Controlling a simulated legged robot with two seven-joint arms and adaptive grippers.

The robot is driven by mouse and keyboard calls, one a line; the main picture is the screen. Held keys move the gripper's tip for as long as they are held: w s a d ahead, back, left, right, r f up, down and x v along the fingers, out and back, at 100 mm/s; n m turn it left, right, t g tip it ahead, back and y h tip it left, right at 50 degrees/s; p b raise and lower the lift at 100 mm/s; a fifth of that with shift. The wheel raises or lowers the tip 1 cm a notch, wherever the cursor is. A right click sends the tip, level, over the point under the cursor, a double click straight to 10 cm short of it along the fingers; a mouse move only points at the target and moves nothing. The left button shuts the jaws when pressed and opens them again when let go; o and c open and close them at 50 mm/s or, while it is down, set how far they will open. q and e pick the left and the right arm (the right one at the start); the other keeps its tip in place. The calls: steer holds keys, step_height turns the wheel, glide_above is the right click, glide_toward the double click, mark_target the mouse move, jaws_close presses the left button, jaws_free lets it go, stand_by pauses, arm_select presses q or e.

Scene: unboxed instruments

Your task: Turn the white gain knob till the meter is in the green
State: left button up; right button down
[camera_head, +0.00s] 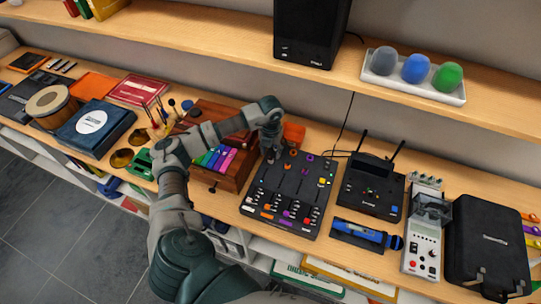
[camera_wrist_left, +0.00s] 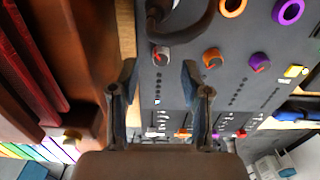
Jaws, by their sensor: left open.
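The black mixer (camera_head: 282,194) lies on the wooden bench, with coloured knobs at its far end and sliders at its near end. My left gripper (camera_head: 271,156) is over its far left corner, pointing down. In the left wrist view the open gripper (camera_wrist_left: 160,76) has a finger on each side of a pale knob with a red mark (camera_wrist_left: 161,54), which looks like the white gain knob. The knob sits just ahead of the fingertips; I cannot tell whether they touch it. A column of small dark dots (camera_wrist_left: 156,92) runs below it, with no green light visible. My right gripper is out of view.
An orange knob (camera_wrist_left: 213,58) and a purple knob (camera_wrist_left: 260,62) stand to the right of the pale one. A dark curved part (camera_wrist_left: 180,34) arches close above it. A brown wooden instrument (camera_head: 232,170) stands close on the left, and a black receiver (camera_head: 371,188) on the right.

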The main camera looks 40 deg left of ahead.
mark_target(270, 158)
arm_select(q)
step_height(270, 158, up, 8)
steer(key=shift+a, duration=0.15)
stand_by(0.6)
